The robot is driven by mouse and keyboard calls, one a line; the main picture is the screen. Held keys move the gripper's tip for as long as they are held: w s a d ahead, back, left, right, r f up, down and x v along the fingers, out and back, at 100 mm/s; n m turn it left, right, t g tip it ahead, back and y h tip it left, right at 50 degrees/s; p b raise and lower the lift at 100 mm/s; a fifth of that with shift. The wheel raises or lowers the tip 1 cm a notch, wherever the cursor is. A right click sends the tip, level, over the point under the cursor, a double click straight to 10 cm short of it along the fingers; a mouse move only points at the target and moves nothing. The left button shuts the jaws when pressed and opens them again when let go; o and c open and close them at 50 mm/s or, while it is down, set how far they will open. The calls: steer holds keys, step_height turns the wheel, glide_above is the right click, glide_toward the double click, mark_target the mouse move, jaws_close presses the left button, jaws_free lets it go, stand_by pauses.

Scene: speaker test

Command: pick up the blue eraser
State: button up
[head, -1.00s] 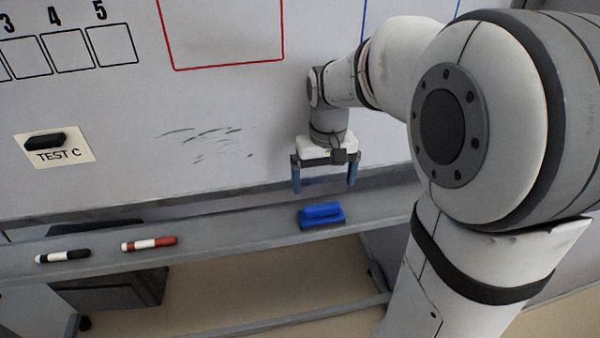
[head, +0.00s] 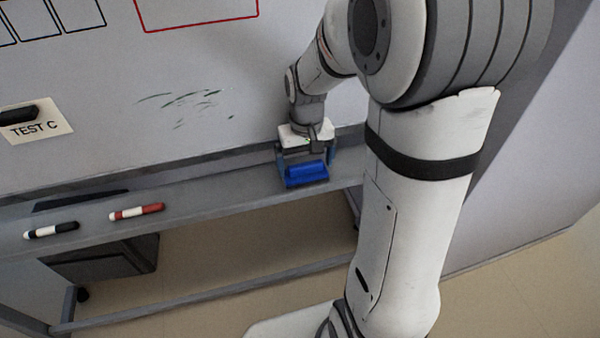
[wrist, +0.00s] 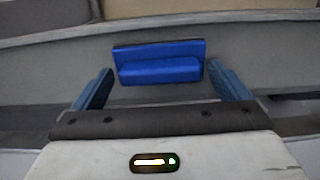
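The blue eraser (head: 306,174) lies on the grey tray ledge below the whiteboard in the head view. In the wrist view the eraser (wrist: 160,64) sits ahead of and between my two blue fingertips, with a visible gap on each side. My gripper (head: 305,158) is low over the ledge, at the eraser. It is open in the wrist view (wrist: 158,88), and neither finger appears to touch the eraser. How far the fingers reach down beside it is hard to tell.
A black marker (head: 51,230) and a red marker (head: 137,212) lie on the tray ledge (head: 210,198) to the left. The whiteboard (head: 220,60) rises close behind my gripper, with green scribbles and a black object at the TEST C label (head: 40,130).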

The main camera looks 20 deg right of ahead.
mark_target(305, 163)
steer(key=c, duration=0.8)
steer(key=shift+r, duration=0.1)
steer(key=shift+r, duration=0.55)
step_height(305, 163, up, 2)
steer(key=shift+r+b, duration=0.25)
steer(key=shift+b, duration=0.15)
steer(key=s+b, duration=0.3)
steer(key=s, duration=1.5)
steer(key=shift+f, duration=0.1)
